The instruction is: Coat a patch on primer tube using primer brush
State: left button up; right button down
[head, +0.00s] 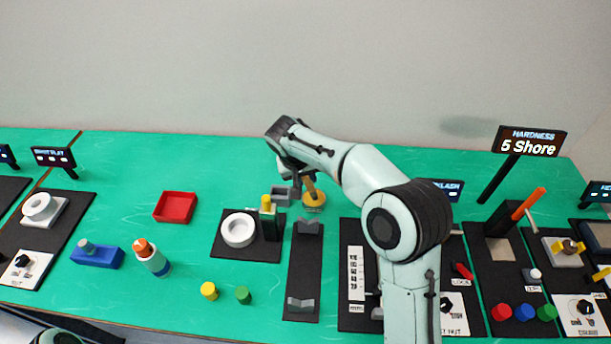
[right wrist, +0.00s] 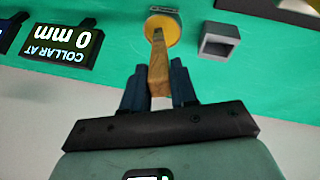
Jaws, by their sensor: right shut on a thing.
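My right gripper (head: 297,177) is shut on the wooden handle of a brush (head: 309,184), taken to be the primer brush. In the right wrist view the handle (right wrist: 158,68) stands between the fingers of the gripper (right wrist: 158,88). The brush's far end meets a round yellow-topped pot (head: 314,204), also in the right wrist view (right wrist: 172,36); its bristles are hidden. I cannot tell for certain which object is the primer tube; a white, blue and orange tube (head: 152,260) stands tilted at the left. My left gripper does not show.
A grey square holder (head: 281,195) is beside the pot. A black strip (head: 304,260) with two grey V-shaped supports lies in front, empty. A white ring (head: 238,230), red tray (head: 175,207), blue block (head: 97,257), and yellow and green pegs lie left. Instruments crowd the right.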

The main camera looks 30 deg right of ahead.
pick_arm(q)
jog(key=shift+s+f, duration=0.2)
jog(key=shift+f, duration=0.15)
pick_arm(e)
jog(key=shift+f, duration=0.6)
dwell(0.9)
jog(key=shift+r+p, duration=1.5)
jog(key=shift+r, duration=2.1)
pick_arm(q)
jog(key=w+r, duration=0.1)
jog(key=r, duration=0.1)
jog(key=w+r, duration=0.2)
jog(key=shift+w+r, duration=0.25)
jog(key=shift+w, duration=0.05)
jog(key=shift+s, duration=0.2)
pick_arm(e)
jog(key=shift+s+f, duration=0.1)
